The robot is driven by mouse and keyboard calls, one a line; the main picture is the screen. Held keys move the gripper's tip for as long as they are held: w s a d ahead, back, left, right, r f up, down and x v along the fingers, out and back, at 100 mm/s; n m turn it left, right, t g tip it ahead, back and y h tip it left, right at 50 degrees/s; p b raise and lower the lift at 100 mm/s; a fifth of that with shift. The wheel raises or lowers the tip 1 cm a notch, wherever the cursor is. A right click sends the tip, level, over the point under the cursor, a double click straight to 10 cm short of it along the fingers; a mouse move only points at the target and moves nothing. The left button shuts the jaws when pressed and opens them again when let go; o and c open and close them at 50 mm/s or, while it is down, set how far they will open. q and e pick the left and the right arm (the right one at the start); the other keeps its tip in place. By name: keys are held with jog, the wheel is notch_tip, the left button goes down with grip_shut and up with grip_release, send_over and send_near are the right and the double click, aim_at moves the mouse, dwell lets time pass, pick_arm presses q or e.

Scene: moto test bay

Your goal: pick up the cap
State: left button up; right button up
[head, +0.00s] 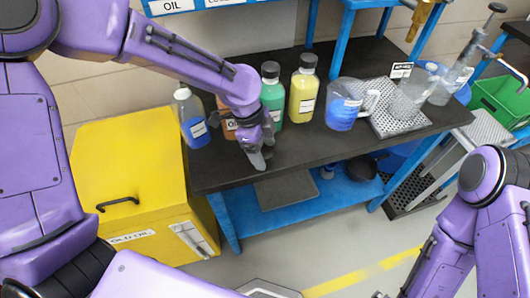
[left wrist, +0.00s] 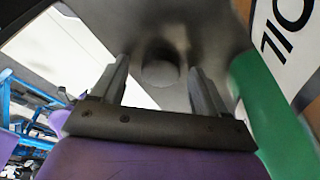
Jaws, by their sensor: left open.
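In the left wrist view, a dull grey round shape (left wrist: 160,68), which looks like the cap, lies between the fingers of my left gripper (left wrist: 160,85). The two fingers stand apart on either side of it, and I cannot tell whether they touch it. In the head view my left gripper (head: 258,155) points down at the front edge of the bench, before the orange bottle (head: 229,124). I cannot make out the cap there; the gripper may hide it. My right gripper is out of view; only its arm shows at lower right.
On the dark bench (head: 310,155) stand a blue bottle (head: 191,120), a green bottle (head: 272,92), a yellow bottle (head: 303,90) and a blue-filled jug (head: 342,108). The green bottle is close to the gripper. A yellow cabinet (head: 120,165) stands left; a perforated tray (head: 390,125) lies right.

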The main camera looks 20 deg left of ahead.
pick_arm(q)
jog(key=c, duration=1.1)
jog(key=shift+r, duration=0.15)
